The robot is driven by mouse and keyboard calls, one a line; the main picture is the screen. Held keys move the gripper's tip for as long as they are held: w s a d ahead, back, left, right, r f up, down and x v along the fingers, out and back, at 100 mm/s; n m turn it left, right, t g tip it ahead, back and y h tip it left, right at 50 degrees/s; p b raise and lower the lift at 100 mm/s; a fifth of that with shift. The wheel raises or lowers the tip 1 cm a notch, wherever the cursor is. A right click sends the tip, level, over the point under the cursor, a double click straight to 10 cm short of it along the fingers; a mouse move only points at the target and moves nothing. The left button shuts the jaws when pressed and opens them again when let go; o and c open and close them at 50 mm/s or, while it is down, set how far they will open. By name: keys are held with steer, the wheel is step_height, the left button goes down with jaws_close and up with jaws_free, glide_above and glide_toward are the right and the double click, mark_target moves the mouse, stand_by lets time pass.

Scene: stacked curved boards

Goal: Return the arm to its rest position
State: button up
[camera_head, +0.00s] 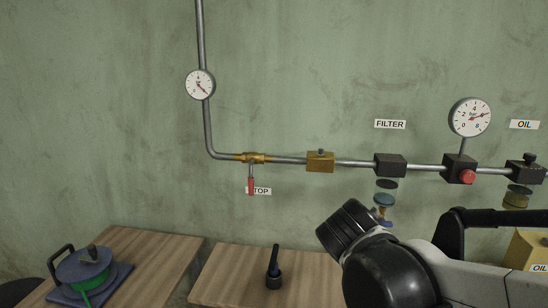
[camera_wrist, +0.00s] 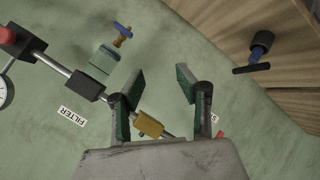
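My arm enters the head view from the lower right. Its black and grey links cover that corner, and the gripper fingers cannot be made out there. In the wrist view my gripper (camera_wrist: 160,88) is open. Its two dark fingers with green pads stand apart with nothing between them. Behind the fingers are the wall and the pipe, with the brass block (camera_wrist: 148,124) near the left finger. The filter (camera_head: 386,190) hangs below the pipe behind my arm in the head view. In the wrist view its cup (camera_wrist: 104,58) is left of the fingers.
A pipe with gauges (camera_head: 200,84) (camera_head: 470,117) runs along the green wall. A red-handled valve (camera_head: 251,185) hangs by the STOP label. A black-handled tool (camera_head: 274,272) stands on the wooden table (camera_head: 225,272). A blue-green pot-like device (camera_head: 85,270) sits at the lower left.

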steer(key=s+d+f+m+g+y, duration=0.1)
steer(key=s+f+m+y, duration=0.1)
steer(key=s, duration=0.6)
steer(key=s+d+f+m+g+y, duration=0.1)
steer(key=s+m, duration=0.3)
steer(key=s, duration=0.5)
steer(key=shift+d+f+g+y, duration=0.25)
steer(key=shift+f+g+y, duration=0.15)
steer(key=shift+f, duration=0.5)
